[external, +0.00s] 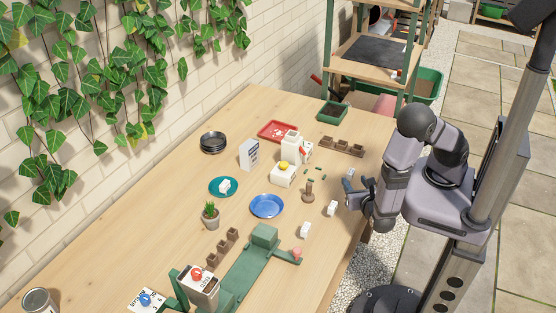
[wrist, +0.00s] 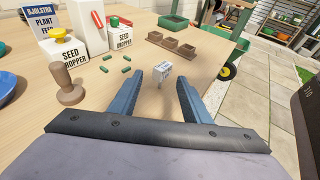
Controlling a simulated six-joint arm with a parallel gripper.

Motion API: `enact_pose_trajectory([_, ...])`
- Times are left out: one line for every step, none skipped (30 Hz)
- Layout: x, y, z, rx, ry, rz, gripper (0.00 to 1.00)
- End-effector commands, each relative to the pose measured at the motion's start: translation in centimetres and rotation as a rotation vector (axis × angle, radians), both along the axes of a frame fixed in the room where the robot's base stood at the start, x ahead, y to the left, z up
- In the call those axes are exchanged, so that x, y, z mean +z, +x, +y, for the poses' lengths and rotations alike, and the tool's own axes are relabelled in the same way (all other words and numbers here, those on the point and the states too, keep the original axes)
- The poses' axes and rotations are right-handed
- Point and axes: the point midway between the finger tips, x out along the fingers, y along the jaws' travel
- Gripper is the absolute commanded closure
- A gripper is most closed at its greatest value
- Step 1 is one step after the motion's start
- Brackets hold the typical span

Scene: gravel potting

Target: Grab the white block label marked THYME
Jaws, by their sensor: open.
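A small white block label (wrist: 162,72) with dark lettering stands on the table just ahead of my gripper in the wrist view. Its text is too small to read. My gripper (wrist: 158,88) is open and empty, its two blue fingers to either side of the view with the block beyond and between them. In the external view my gripper (external: 355,188) is low near the table's right edge. Other white blocks stand to its left, one close by (external: 332,208) and one nearer the front (external: 305,230). Another white block (external: 225,187) sits on a teal saucer (external: 213,191). Their lettering is unreadable.
A brown seedling tray (wrist: 178,50) lies beyond the block. A blue plate (external: 267,206) lies mid-table. The table's edge is close on the right.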

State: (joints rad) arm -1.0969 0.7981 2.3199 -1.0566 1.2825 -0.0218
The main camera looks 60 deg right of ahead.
Motion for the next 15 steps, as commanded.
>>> enact_pose_trajectory([-0.6,0.0,0.0,0.000,-0.004,0.002,0.56])
enact_pose_trajectory([-0.9,0.0,0.0,0.001,-0.003,0.001,0.56])
enact_pose_trajectory([-1.2,0.0,0.0,0.000,-0.001,0.000,0.56])
enact_pose_trajectory([-1.3,0.0,0.0,0.000,-0.001,0.000,0.56])
enact_pose_trajectory([-1.4,0.0,0.0,0.000,-0.001,-0.001,0.56])
enact_pose_trajectory([-1.5,0.0,0.0,0.000,0.001,-0.001,0.56])
enact_pose_trajectory([-1.6,0.0,0.0,0.000,0.001,-0.001,0.56])
enact_pose_trajectory([-1.6,0.0,0.0,0.000,0.001,-0.001,0.56])
enact_pose_trajectory([-1.6,0.1,-0.1,0.000,0.001,-0.001,0.56])
enact_pose_trajectory([-1.6,0.1,-0.2,-0.001,0.000,-0.001,0.56])
enact_pose_trajectory([-1.6,0.2,-0.4,-0.002,0.000,0.000,0.56])
enact_pose_trajectory([-1.7,0.3,-0.6,-0.003,-0.001,0.000,0.56])
enact_pose_trajectory([-1.8,0.5,-0.8,-0.003,-0.001,0.000,0.56])
enact_pose_trajectory([-1.8,0.6,-1.1,-0.003,-0.001,0.000,0.56])
enact_pose_trajectory([-1.9,0.7,-1.4,-0.004,-0.001,0.000,0.56])
